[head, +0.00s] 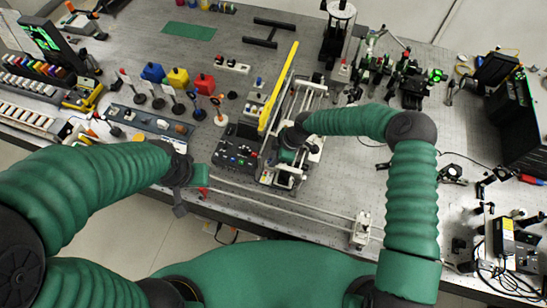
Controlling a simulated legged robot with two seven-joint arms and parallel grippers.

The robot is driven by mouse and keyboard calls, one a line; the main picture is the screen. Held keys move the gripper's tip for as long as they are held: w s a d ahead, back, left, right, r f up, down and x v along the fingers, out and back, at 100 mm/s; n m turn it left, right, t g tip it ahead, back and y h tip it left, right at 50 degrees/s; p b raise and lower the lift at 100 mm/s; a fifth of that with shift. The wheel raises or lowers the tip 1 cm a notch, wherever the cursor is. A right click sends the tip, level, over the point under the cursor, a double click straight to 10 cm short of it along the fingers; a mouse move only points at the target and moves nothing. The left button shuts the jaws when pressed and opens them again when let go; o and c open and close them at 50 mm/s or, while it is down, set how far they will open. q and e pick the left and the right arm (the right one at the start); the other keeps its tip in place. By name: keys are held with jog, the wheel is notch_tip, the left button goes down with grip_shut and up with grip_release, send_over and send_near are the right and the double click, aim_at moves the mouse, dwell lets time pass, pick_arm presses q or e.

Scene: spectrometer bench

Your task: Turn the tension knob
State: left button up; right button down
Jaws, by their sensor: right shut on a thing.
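My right gripper (287,155) points down at the front end of a narrow rail-like apparatus (297,105) near the middle of the bench. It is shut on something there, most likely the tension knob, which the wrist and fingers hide. My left gripper (183,203) hangs at the bench's front edge, to the left of the apparatus and apart from it. Its fingers are dark and too unclear to tell whether they are open or shut.
A long yellow bar (278,88) lies along the apparatus, and a control box (236,153) stands at its left. Bottles and upright tools crowd the left. Optical mounts (405,80) stand at the right. Two long rods (285,202) run along the front edge.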

jog(key=shift+a+r, duration=0.1)
jog(key=shift+a, duration=0.15)
jog(key=shift+f+m+t+b, duration=0.2)
jog(key=shift+m+t+b, duration=0.2)
jog(key=shift+m+b, duration=0.4)
jog(key=m+t+b, duration=0.1)
jog(key=m, duration=0.1)
jog(key=shift+s+m+b, duration=0.15)
jog(key=shift+m+b, duration=0.15)
jog(key=shift+m, duration=0.1)
jog(key=shift+s+a+r+m, duration=0.1)
jog(key=shift+a+r+m, duration=0.1)
jog(key=shift+m, duration=0.4)
jog(key=shift+r, duration=0.1)
